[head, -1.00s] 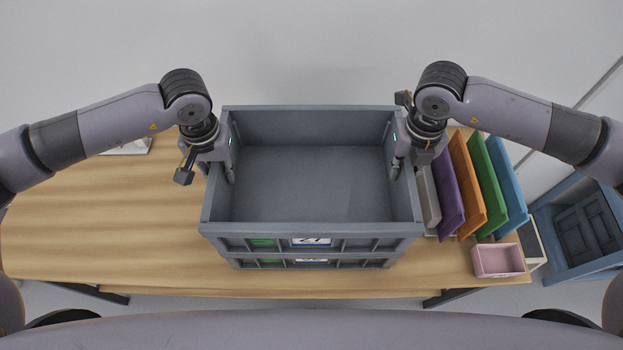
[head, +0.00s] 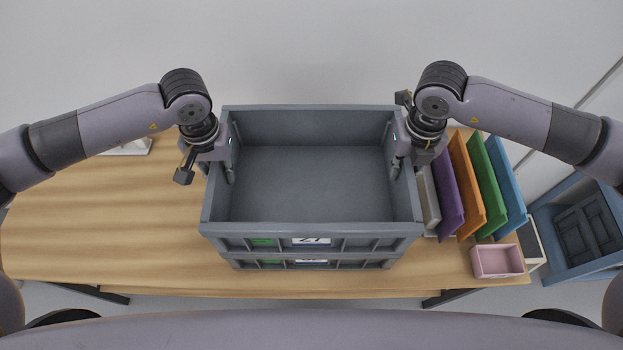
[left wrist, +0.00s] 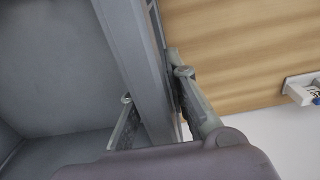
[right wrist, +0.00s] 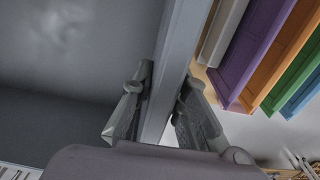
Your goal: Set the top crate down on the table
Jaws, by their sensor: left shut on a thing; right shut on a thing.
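The top crate (head: 312,241) is grey, open and empty, with a green mark and a white label on its front. A second grey crate (head: 330,264) shows below it on the table; the top crate looks larger and hides most of it. I cannot tell whether the two crates touch. My left gripper (head: 228,160) is shut on the left wall of the top crate, one finger inside and one outside, as the left wrist view shows (left wrist: 155,110). My right gripper (head: 396,160) is shut on the right wall in the same way, also seen in the right wrist view (right wrist: 160,105).
Purple (head: 447,195), orange (head: 467,187), green (head: 488,185) and blue (head: 507,185) panels stand close on the right, with a pink box (head: 497,261) in front. A blue crate (head: 590,230) stands far right.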

